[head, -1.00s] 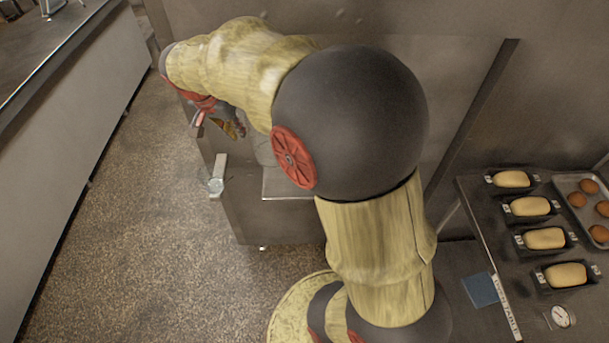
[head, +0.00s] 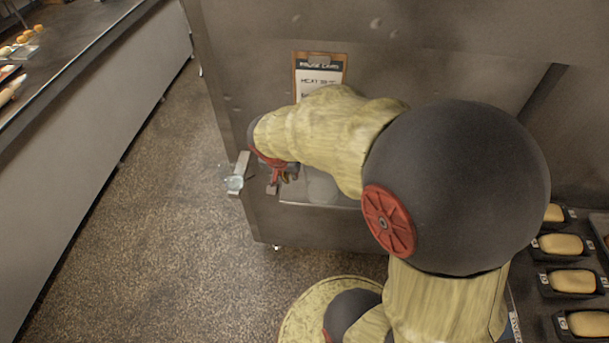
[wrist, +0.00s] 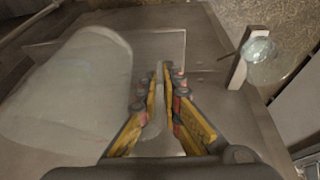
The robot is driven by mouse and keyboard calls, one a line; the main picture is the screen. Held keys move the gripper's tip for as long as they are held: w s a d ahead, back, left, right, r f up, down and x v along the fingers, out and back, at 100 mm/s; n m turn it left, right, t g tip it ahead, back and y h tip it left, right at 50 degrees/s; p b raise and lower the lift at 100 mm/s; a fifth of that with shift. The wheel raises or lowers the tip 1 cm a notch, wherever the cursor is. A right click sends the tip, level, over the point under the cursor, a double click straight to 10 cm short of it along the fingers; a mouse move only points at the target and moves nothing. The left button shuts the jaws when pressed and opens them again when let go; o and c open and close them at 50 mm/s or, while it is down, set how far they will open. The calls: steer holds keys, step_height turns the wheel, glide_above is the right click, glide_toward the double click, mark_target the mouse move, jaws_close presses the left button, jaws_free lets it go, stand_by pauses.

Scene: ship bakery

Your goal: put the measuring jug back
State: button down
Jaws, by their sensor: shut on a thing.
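The measuring jug (wrist: 75,85) is a large, pale, see-through vessel at the left of the wrist view. In the head view its cloudy body (head: 322,187) shows partly below my forearm, and the rest is hidden. My gripper (wrist: 161,80) is shut on the jug's upright pale handle, with one yellow finger on each side. In the head view my gripper (head: 277,180) is beside the grey cabinet front. A pale flat ledge (head: 345,203) shows under the jug. I cannot tell whether the jug touches it.
A white bracket (head: 239,172) with a clear round glass piece (head: 235,183) sticks out left of my gripper. A clipboard (head: 319,75) hangs on the cabinet wall (head: 430,75). Loaf tins (head: 573,283) stand at the right. The speckled floor (head: 170,220) at left is clear.

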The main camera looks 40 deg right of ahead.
steer(key=shift+w+d+f, duration=1.35)
steer(key=shift+w+f, duration=0.2)
steer(key=shift+f, duration=0.5)
steer(key=shift+w+d+f, duration=1.4)
steer(key=shift+w+f, duration=0.2)
steer(key=shift+f, duration=0.5)
steer(key=shift+w+d+f, duration=1.35)
steer(key=shift+w+f, duration=0.2)
steer(key=shift+f, duration=0.6)
steer(key=c, duration=2.5)
jaws_free()
steer(key=o, duration=0.4)
steer(key=shift+o, duration=0.6)
